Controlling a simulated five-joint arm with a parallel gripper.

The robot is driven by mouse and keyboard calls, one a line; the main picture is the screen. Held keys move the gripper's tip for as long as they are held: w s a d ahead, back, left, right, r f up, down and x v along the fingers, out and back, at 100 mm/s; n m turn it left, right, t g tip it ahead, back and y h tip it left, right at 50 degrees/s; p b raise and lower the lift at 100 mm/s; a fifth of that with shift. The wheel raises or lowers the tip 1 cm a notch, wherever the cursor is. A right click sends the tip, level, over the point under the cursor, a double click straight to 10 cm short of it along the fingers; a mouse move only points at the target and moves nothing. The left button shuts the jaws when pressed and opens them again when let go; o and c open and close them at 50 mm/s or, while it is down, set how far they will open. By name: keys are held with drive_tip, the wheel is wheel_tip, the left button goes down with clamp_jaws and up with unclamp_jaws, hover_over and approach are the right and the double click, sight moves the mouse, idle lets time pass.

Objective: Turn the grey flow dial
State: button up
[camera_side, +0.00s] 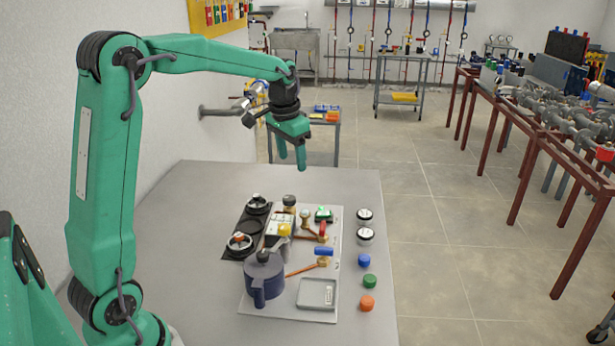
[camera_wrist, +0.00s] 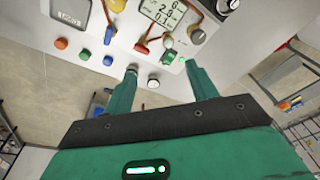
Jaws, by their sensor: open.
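My gripper (camera_side: 291,162) is green and open, its fingers pointing down above the far part of the pale control panel (camera_side: 257,301). In the wrist view my gripper (camera_wrist: 160,74) has its fingers apart, with nothing held between them. A gap separates the fingers from the knob.
The table's far end (camera_side: 220,178) is clear.

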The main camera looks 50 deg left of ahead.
drive_tip(key=g, duration=0.2)
approach(289, 197)
drive_tip(key=shift+s+d+h, duration=0.2)
drive_tip(key=shift+s+h, duration=0.05)
drive_tip(key=shift+h, duration=0.05)
drive_tip(key=shift+w+a+f, duration=0.1)
drive_tip(key=shift+a+f, duration=0.25)
drive_tip(key=shift+f, duration=0.1)
drive_tip(key=shift+f, duration=0.1)
drive_tip(key=shift+f, duration=3.8)
drive_tip(key=shift+c, duration=0.5)
drive_tip(key=c, duration=0.9)
drive_tip(key=shift+n, duration=0.3)
